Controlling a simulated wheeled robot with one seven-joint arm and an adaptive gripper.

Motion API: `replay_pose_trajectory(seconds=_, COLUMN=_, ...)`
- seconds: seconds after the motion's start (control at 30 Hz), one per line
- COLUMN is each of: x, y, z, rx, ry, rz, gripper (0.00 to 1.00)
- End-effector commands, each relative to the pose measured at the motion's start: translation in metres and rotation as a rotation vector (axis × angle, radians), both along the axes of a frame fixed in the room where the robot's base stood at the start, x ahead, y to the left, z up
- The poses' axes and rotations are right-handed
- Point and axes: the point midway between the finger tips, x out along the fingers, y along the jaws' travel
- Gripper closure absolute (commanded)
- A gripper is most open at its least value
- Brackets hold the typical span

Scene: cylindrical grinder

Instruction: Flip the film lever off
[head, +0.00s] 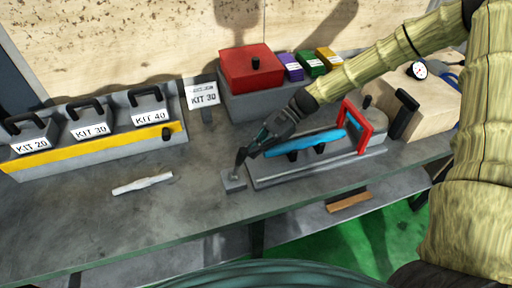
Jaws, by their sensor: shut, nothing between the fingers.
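A small grey block (233,182) sits on the bench left of the long grey fixture, with a thin dark upright piece on top. It looks like the film lever's base, but no label on it is readable. My gripper (241,157) reaches down from the upper right and is shut and empty. Its fingertips are just above the block, at the dark upright piece. Fingers and lever overlap in dark tones, so I cannot tell whether they touch or which way the lever leans.
The grey fixture (320,170) with a blue bar (306,143) and red frame (354,126) lies close right. A white tool (142,184) lies left. Kit blocks line the back left.

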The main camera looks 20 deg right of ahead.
Motion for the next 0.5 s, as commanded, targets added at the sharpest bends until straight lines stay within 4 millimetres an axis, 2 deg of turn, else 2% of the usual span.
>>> replay_pose_trajectory(seconds=0.03, x=0.0, y=0.003, z=0.007, rx=-0.019, ry=-0.002, rz=0.005, gripper=1.0)
replay_pose_trajectory(seconds=0.5, x=-0.001, y=0.024, z=0.021, rx=-0.246, ry=-0.009, rz=0.004, gripper=1.0)
